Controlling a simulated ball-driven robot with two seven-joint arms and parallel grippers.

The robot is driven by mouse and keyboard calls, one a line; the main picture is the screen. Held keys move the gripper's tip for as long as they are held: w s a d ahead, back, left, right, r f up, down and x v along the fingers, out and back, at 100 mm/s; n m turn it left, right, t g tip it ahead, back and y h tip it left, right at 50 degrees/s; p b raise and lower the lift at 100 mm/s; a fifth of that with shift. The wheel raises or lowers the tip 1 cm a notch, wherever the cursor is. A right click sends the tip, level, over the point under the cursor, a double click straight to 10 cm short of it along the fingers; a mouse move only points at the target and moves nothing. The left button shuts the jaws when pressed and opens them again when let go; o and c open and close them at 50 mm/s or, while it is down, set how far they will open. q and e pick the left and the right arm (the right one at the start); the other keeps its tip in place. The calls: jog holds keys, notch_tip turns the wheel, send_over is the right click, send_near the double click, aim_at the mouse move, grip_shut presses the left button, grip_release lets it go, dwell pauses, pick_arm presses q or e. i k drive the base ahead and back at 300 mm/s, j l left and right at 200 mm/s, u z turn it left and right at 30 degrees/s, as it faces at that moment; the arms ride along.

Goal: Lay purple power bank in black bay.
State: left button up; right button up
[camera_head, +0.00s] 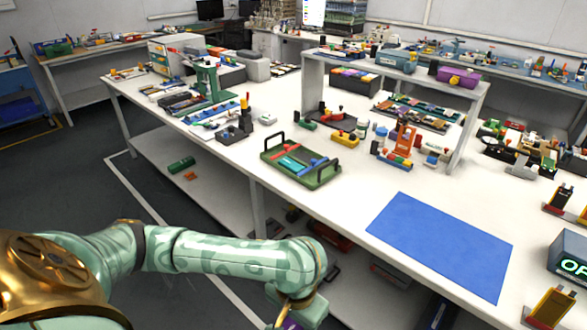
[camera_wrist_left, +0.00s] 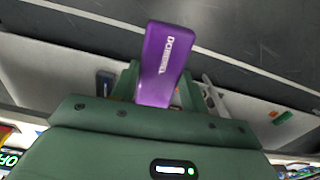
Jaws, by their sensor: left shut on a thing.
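The purple power bank (camera_wrist_left: 165,62) stands out from between the fingers of my left gripper (camera_wrist_left: 157,92), which is shut on it. White lettering shows on its face in the left wrist view. In the head view, my left gripper (camera_head: 296,314) is at the bottom edge, in front of the workbench and off its top. Only a sliver of purple shows there; the rest is cut off or hidden. I cannot pick out the black bay with certainty in either view. My right gripper is not in view.
A blue mat (camera_head: 440,240) lies on the white workbench (camera_head: 345,205). A green tray (camera_head: 318,183) with black handles holds several coloured items. Dark holders with yellow and red pieces (camera_head: 551,305) and an "OP" sign box (camera_head: 568,258) are at the right. A lower shelf (camera_head: 225,205) runs beneath.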

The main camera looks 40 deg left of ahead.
aim_at(307, 160)
jog(key=j+z, duration=0.1)
jog(key=z, duration=0.3)
jog(key=k+j+z, duration=0.1)
jog(key=z, duration=0.3)
jog(key=k+z, duration=0.1)
jog(key=z, duration=0.3)
jog(key=i+j, duration=0.1)
jog(key=j, duration=3.6)
jog(key=i, duration=0.05)
